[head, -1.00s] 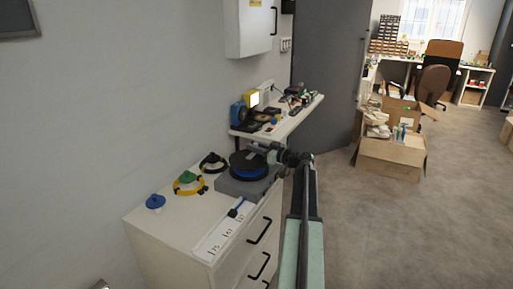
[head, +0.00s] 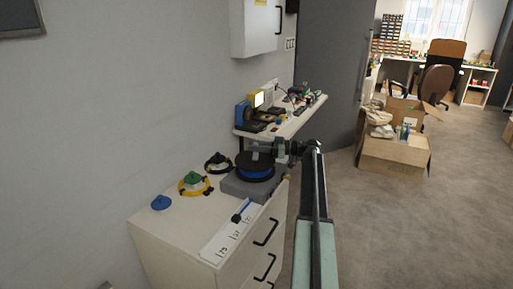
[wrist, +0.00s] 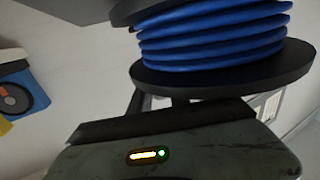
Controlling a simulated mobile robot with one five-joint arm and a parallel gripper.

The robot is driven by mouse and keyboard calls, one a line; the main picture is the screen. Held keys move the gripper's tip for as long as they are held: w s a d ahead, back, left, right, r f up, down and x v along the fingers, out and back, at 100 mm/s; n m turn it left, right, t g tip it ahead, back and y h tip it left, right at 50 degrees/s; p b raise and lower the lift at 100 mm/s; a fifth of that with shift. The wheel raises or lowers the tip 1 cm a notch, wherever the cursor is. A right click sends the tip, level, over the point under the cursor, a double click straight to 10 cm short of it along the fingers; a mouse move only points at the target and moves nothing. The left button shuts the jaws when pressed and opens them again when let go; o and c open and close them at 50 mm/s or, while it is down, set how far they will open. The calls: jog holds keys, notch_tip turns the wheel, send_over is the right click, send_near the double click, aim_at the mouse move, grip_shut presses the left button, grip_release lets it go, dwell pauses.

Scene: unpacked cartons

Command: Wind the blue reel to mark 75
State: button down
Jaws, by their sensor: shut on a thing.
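The blue reel (head: 257,172) has blue cable wound between two black flanges. It sits on a grey base (head: 235,187) on the white cabinet. In the wrist view the blue windings (wrist: 215,38) and a black flange (wrist: 225,80) fill the top. My gripper (head: 262,149) is at the reel's top, shut on part of it. The exact grip is hidden. A white mark strip (head: 213,252) lies in front, with 75 apparently at its near end.
A yellow reel with green top (head: 193,182), a black one (head: 216,163) and a blue knob-like piece (head: 161,202) stand left on the cabinet. A cluttered shelf (head: 301,121) is behind. Open cartons (head: 395,155) stand on the floor at right; the floor nearer is clear.

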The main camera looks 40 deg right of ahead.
jog(key=shift+w+a, duration=0.2)
jog(key=c, duration=1.2)
grip_release()
jog(key=shift+c, duration=0.2)
jog(key=v, duration=0.8)
